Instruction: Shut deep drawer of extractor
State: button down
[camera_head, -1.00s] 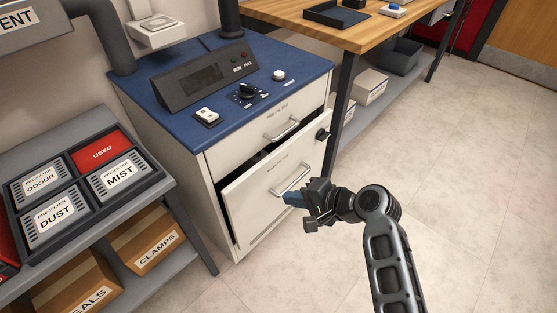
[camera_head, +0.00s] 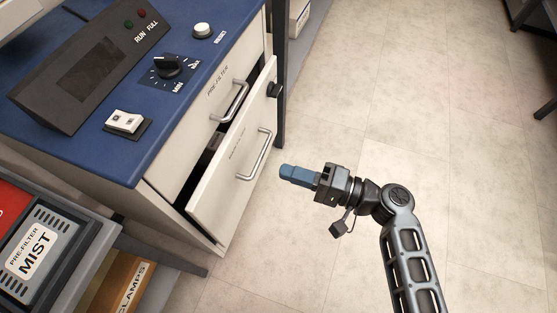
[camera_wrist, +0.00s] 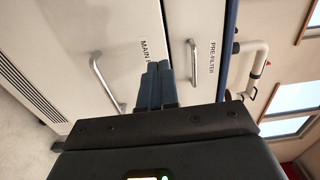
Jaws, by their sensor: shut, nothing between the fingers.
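The deep drawer (camera_head: 231,160) of the extractor is the lower, larger white front with a bar handle (camera_head: 254,156). It stands partly open, with a dark gap along its top edge. My gripper (camera_head: 284,172) is shut and empty, its blue fingers pointing left toward the deep drawer, apart from its front and a little right of the handle. In the wrist view the shut fingers (camera_wrist: 155,84) point at the deep drawer front (camera_wrist: 105,45), whose handle (camera_wrist: 105,82) lies to their left. The extractor's blue top (camera_head: 100,150) carries the controls.
The upper pre-filter drawer (camera_head: 222,100) sits above the deep drawer, with its own handle (camera_head: 235,102). The floor (camera_head: 420,110) on the right is clear.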

aim_at(225, 153)
jog(key=x, duration=1.2)
jog(key=shift+a, duration=0.15)
jog(key=b+x, duration=0.2)
jog(key=x, duration=0.2)
jog(key=shift+a+f+b, duration=0.2)
jog(key=shift+b, duration=0.15)
jog(key=shift+w+a+r, duration=0.1)
jog(key=shift+a+r, duration=0.05)
jog(key=shift+r, duration=0.1)
